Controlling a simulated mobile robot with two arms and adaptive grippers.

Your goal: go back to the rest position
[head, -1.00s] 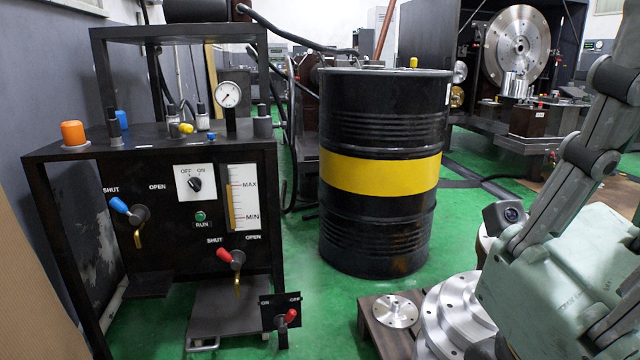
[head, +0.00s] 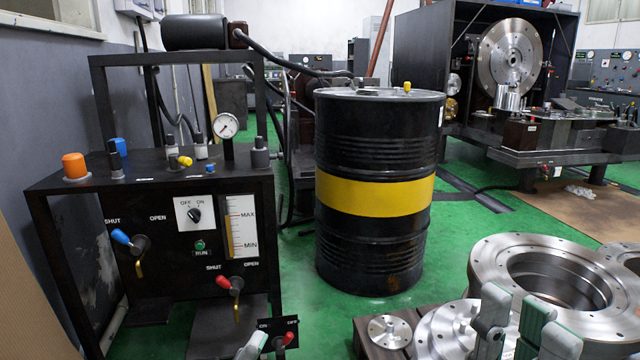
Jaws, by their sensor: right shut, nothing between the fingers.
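My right gripper (head: 514,312) is at the bottom right, with its pale grey-green fingers pointing up in front of the metal flanges. It is shut with nothing held. A small pale grey-green tip that looks like part of my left gripper (head: 252,346) shows at the bottom edge, close to the lower ON/OFF switch plate (head: 279,333). Too little of it shows to tell its state, or whether it touches the plate. The hydraulic fixture (head: 150,210) stands at the left, with a blue-handled valve (head: 122,237), a red-handled valve (head: 225,283) and a gauge (head: 226,125).
A black drum (head: 375,245) with a yellow band stands in the middle. A large metal ring (head: 500,255) and flat flanges (head: 389,331) lie at the lower right. A dark machine (head: 430,70) stands behind. Green floor (head: 465,215) shows between the drum and the machine.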

